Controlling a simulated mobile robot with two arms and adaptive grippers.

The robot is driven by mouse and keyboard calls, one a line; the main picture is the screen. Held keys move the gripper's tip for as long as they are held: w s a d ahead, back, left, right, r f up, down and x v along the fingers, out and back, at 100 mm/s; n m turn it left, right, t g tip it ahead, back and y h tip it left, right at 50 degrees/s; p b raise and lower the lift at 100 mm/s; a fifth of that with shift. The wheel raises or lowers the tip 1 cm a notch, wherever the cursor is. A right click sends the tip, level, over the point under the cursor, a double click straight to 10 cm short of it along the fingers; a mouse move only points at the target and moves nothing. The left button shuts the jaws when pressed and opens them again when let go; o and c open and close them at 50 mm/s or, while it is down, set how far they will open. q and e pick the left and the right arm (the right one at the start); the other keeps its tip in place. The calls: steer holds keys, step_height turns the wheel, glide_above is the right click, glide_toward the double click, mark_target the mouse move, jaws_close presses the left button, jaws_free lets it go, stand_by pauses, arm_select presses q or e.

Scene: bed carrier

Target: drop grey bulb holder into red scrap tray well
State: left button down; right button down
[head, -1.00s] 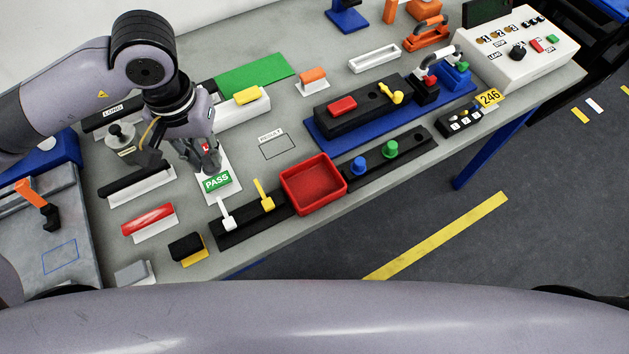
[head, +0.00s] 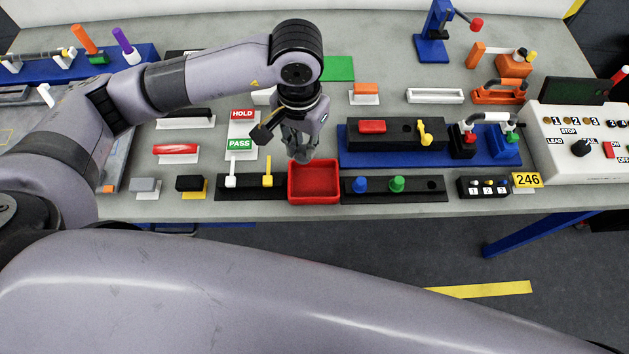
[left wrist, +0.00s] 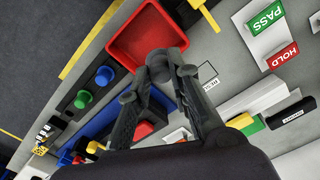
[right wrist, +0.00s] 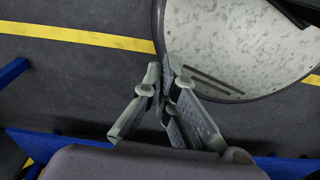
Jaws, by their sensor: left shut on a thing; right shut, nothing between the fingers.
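The red scrap tray (head: 314,184) is an open square well at the front middle of the bench in the head view. It also shows at the top of the left wrist view (left wrist: 150,35). My left gripper (head: 302,158) points down just over the tray's back edge, its fingers closed. My right gripper (right wrist: 165,82) is shut and empty, away from the bench.
Left of the tray is a black strip with white and yellow levers (head: 268,172). Right of it is a strip with blue and green knobs (head: 397,184). A black block with red and yellow parts (head: 395,133) stands on a blue base behind.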

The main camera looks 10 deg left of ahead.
arm_select(q)
steer(key=shift+d+f, duration=0.1)
steer(key=shift+f, duration=0.55)
steer(key=shift+d+f, duration=0.15)
steer(key=shift+f, duration=0.15)
steer(key=shift+d+f, duration=0.15)
steer(key=shift+f, duration=0.25)
steer(key=c, duration=1.9)
jaws_free()
steer(key=o, duration=0.5)
arm_select(e)
steer(key=shift+s+d+f, duration=0.1)
steer(key=shift+d+f, duration=0.25)
steer(key=shift+d, duration=0.1)
